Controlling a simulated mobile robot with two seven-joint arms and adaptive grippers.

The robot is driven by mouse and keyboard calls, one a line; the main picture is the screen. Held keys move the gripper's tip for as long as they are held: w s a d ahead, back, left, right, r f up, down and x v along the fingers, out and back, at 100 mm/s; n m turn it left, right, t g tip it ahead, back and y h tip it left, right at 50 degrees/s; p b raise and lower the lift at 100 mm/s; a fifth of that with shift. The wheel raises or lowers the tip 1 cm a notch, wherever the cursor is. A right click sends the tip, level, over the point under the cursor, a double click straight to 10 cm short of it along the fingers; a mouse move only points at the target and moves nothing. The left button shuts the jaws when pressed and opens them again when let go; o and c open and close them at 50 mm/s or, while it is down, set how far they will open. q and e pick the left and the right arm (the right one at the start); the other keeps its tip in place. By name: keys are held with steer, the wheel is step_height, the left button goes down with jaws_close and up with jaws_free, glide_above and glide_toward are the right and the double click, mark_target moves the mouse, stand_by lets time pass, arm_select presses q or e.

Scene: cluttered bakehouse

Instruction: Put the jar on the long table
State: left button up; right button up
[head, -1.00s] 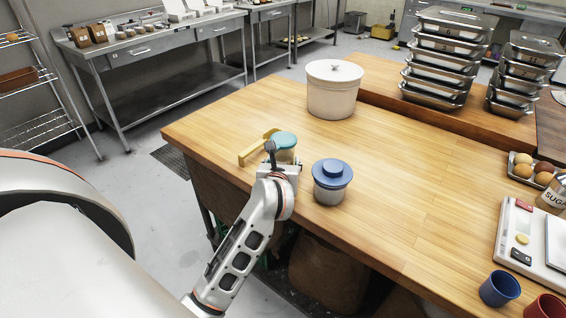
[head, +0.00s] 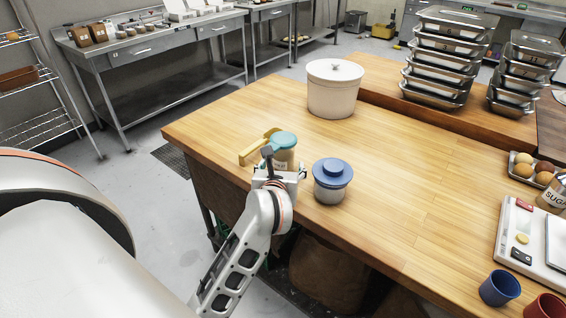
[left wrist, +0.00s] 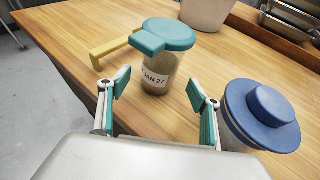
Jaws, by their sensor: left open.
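A jar with a teal lid (head: 284,139) stands upright on the wooden table (head: 410,190), near its left edge. In the left wrist view this jar (left wrist: 158,75) shows a label reading "JAN 27". A second jar with a blue lid (head: 332,180) stands to its right; it also shows at the right of the left wrist view (left wrist: 262,115). My left gripper (head: 279,172) is open and empty, in front of the teal-lidded jar. In the left wrist view its fingers (left wrist: 160,95) are spread, with that jar just beyond them. My right gripper is not in view.
A yellow angled piece (head: 256,149) is beside the teal-lidded jar. A white lidded pot (head: 333,92) stands behind. Stacked steel containers (head: 445,55), a scale (head: 525,235) and a blue cup (head: 500,288) are to the right. A steel table (head: 150,60) stands at back left. The wooden table's middle is clear.

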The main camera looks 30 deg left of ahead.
arm_select(q)
steer(key=v, duration=0.6)
steer(key=shift+s+d+r, duration=0.1)
steer(key=shift+s+r, duration=0.1)
steer(key=shift+s, duration=0.05)
